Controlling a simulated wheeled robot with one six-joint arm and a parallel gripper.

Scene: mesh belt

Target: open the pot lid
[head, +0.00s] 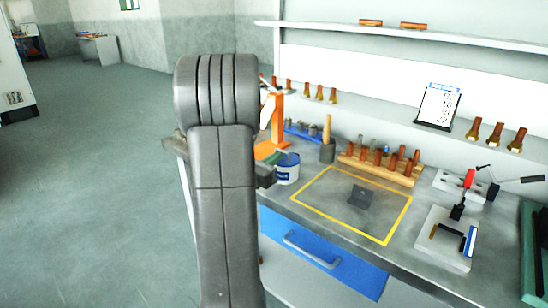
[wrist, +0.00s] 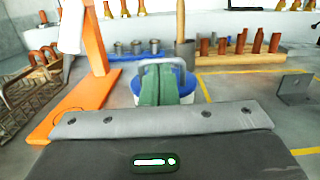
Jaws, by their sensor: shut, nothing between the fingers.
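The pot (head: 287,174) is a small white and blue can on the grey bench, right beside my gripper in the head view. In the wrist view its blue lid (wrist: 189,84) shows just beyond the fingers, with a grey arched handle (wrist: 163,63). My gripper's green fingers (wrist: 158,75) are together and empty, in front of the lid and below the handle's arch in the picture. I cannot tell whether they touch the lid or handle. The fingers hide the lid's middle, and the gripper body hides the pot's lower front. In the head view my arm covers part of the gripper (head: 276,158).
An orange stand (wrist: 93,45) is close on the left, with a wire mesh piece (wrist: 28,92) beyond it. A wooden rack of copper fittings (head: 372,168) and a mallet (head: 327,148) stand behind. The yellow-outlined area holds a dark bracket (head: 361,196) and is otherwise clear.

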